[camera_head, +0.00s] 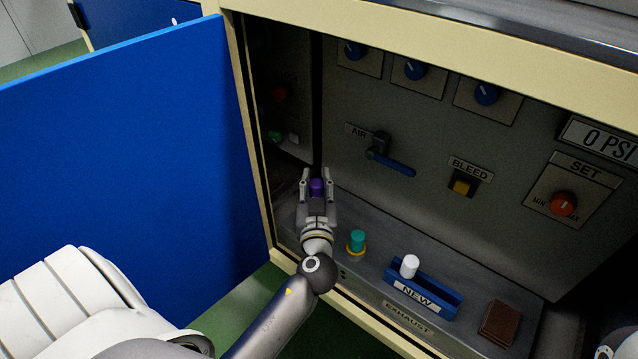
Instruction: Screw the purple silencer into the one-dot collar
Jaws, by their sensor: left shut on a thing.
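The purple silencer (317,187) is between the fingers of my left gripper (317,185), which is shut on it. The gripper reaches into the open cabinet, over the left end of the grey ledge. The one-dot collar cannot be made out. The gripper and wrist cover the ledge below the silencer, so I cannot tell whether the silencer touches a collar. My right gripper is not in view.
A teal silencer (357,237) stands in a yellow collar (356,252) just right of my wrist. A blue NEW tray (440,296) holds a white silencer (409,266). A brown block (499,323) lies farther right. The blue door (120,170) stands open at left.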

